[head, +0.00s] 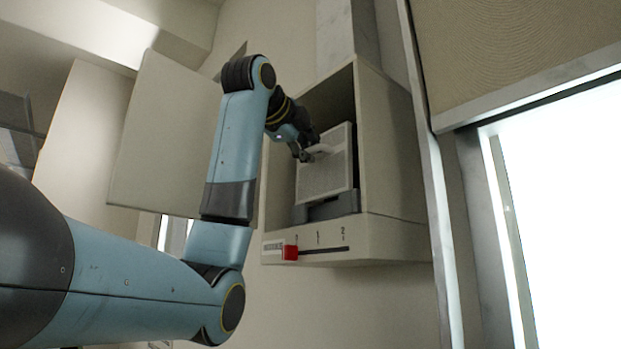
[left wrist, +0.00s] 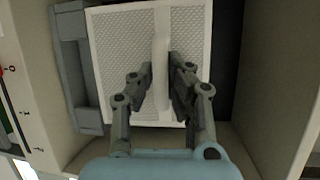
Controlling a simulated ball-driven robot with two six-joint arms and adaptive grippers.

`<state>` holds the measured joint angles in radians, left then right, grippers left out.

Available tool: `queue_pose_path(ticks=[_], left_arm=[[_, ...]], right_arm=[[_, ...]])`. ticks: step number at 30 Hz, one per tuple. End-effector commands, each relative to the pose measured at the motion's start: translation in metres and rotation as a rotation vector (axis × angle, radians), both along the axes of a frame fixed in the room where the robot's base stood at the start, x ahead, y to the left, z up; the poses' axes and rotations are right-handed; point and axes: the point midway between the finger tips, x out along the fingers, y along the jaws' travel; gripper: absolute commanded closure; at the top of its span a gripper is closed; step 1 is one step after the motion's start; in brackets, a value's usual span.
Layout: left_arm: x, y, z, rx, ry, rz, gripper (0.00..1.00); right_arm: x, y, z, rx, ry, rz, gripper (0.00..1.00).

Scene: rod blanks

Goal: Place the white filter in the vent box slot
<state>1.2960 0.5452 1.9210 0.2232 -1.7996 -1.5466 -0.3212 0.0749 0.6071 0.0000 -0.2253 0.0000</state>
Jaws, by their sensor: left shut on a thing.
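The white filter (head: 325,178) is a square panel with a fine mesh face and a raised bar handle. It is inside the open vent box (head: 390,150), upright and slightly tilted in the head view. Its lower edge is at the grey slot holder (head: 331,207); I cannot tell whether it is seated. My left gripper (head: 308,150) is shut on the filter's handle. In the left wrist view, the fingers (left wrist: 161,72) lie on both sides of the handle (left wrist: 161,35), and the grey holder (left wrist: 78,75) is along the filter's left edge. My right gripper is not in view.
A red slider knob (head: 290,252) sits at the left end of a marked track on the box's lower front. An open door panel (head: 165,135) is left of the box. A metal-framed bright window (head: 570,210) is at the right.

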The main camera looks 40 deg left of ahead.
Motion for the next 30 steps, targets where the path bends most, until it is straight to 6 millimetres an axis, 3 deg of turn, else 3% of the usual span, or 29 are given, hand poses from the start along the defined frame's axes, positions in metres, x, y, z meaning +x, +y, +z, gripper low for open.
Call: queue_pose_path(ticks=[4,9,11,16,24,30], left_arm=[[0.001,0.000,-0.023,0.000,0.008,-0.001,1.00],[0.002,-0.001,-0.046,-0.001,0.012,-0.004,1.00],[0.002,-0.001,-0.048,-0.003,0.012,-0.004,1.00],[0.003,-0.001,-0.049,-0.005,0.017,-0.005,0.99],[0.002,-0.001,-0.049,-0.006,0.016,-0.004,0.65],[0.002,-0.001,-0.047,-0.004,0.010,-0.004,0.65]], right_arm=[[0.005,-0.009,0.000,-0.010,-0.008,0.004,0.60],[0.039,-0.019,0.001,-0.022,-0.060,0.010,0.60],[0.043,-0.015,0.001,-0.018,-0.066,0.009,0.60],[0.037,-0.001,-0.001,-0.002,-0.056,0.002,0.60],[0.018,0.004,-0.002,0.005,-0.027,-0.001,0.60],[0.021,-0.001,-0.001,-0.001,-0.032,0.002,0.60]])
